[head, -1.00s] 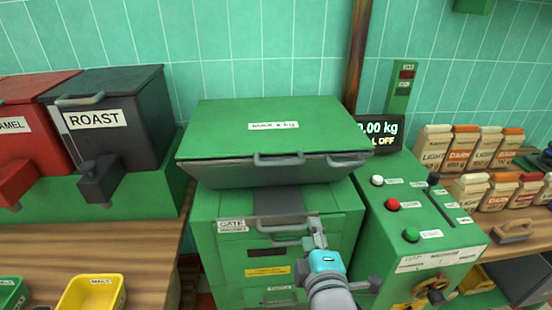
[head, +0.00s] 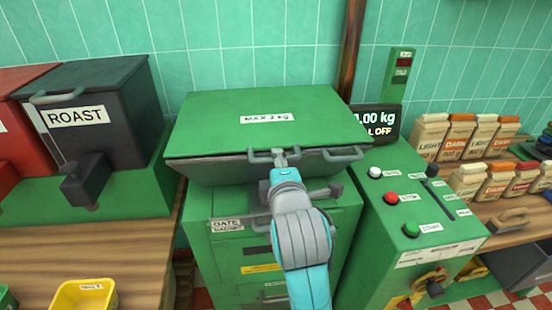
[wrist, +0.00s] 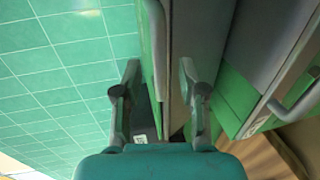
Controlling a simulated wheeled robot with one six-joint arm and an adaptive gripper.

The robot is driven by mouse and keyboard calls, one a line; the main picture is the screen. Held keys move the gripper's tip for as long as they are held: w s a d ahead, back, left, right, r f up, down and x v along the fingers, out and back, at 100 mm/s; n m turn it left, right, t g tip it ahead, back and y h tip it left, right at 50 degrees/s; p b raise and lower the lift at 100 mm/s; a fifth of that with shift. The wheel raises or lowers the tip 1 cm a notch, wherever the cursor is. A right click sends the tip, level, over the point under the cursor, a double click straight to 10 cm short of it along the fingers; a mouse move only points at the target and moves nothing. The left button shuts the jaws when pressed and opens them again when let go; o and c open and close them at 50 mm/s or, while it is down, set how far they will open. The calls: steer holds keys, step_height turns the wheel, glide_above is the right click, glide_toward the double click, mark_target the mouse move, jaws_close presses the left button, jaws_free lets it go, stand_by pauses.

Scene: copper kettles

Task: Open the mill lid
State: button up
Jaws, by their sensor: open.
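The mill lid (head: 225,110) is a green slab labelled "MAX 2 kg", lying shut on the grey hopper of the green mill (head: 205,255). Two grey bar handles stick out from its front edge, a left one (head: 262,155) and a right one (head: 343,154). My gripper (head: 283,155) is at the left handle's right part, at the front edge. In the wrist view my open gripper (wrist: 162,88) has its fingers on either side of a grey bar (wrist: 156,45) and the lid edge. Whether the fingers touch the bar is unclear.
A control box with white, red and green buttons (head: 411,229) stands right of the mill, with a scale display (head: 378,124) behind. The dark ROAST bin (head: 125,90) is at left. Bags (head: 430,137) stand on the right bench. Tiled wall rises behind the lid.

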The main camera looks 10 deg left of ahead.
steer(key=shift+x, duration=1.65)
jaws_close()
